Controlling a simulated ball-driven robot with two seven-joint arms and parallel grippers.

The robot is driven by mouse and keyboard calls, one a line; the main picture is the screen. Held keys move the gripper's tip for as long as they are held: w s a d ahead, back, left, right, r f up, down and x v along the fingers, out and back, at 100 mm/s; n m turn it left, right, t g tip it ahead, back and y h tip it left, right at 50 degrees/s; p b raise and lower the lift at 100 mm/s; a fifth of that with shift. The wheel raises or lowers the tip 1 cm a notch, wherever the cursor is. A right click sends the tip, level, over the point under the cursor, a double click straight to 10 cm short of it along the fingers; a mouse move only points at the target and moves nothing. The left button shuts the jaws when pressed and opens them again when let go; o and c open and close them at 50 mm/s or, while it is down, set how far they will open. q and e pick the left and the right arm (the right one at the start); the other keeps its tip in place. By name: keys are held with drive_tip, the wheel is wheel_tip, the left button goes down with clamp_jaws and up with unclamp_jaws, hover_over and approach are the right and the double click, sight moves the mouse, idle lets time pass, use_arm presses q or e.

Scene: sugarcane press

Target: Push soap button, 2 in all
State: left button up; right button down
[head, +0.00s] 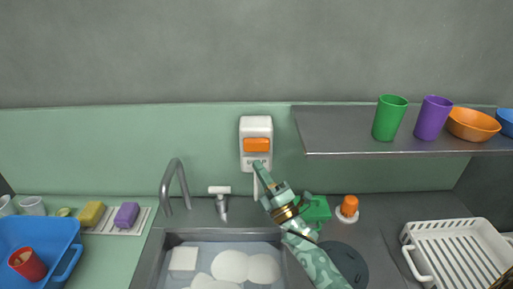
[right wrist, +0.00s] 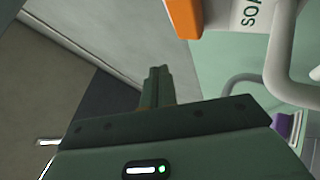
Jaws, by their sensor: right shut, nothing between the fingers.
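The white soap dispenser (head: 247,159) is fixed to the green wall panel above the sink, with an orange button (head: 257,145) across its front. My right gripper (head: 257,166) is shut and empty, reaching up from the lower right. In the head view its tips overlap the dispenser's lower part, just below the button; I cannot tell whether they touch it. In the right wrist view the shut fingers (right wrist: 158,75) stand apart from the orange button (right wrist: 185,15) at the top, beside the lettered white body (right wrist: 252,14). My left gripper is not in view.
A sink (head: 165,238) with plates and a tap (head: 175,180) lies below. A shelf (head: 340,135) with cups and bowls is at right, a dish rack (head: 458,240) below it. A blue tub (head: 70,245) and sponges stand at left. Air before the wall's left part is clear.

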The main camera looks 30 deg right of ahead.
drive_tip(key=s+m, duration=0.1)
drive_tip(key=m, duration=0.5)
drive_tip(key=s+a+m+h+b, duration=0.1)
drive_tip(key=m, duration=0.6)
drive_tip(key=s+a+m+t, duration=0.1)
drive_tip(key=m, duration=0.5)
drive_tip(key=shift+s+m+h+b, duration=0.2)
drive_tip(key=shift+m+h+b, duration=0.1)
drive_tip(key=shift+m+b, duration=0.1)
drive_tip(key=shift+f, duration=0.1)
drive_tip(key=b, duration=0.3)
approach(256, 145)
drive_tip(key=w+r, duration=0.1)
drive_tip(key=w+a+r, duration=0.1)
drive_tip(key=a+r, duration=0.1)
drive_tip(key=shift+w+a+r, duration=0.25)
drive_tip(key=shift+w+r, duration=0.1)
drive_tip(key=shift+w, duration=0.05)
drive_tip(key=shift+w+d+r+b, duration=0.1)
drive_tip(key=shift+w+d+b, duration=0.25)
drive_tip(key=shift+w, duration=0.25)
drive_tip(key=shift+w, duration=0.1)
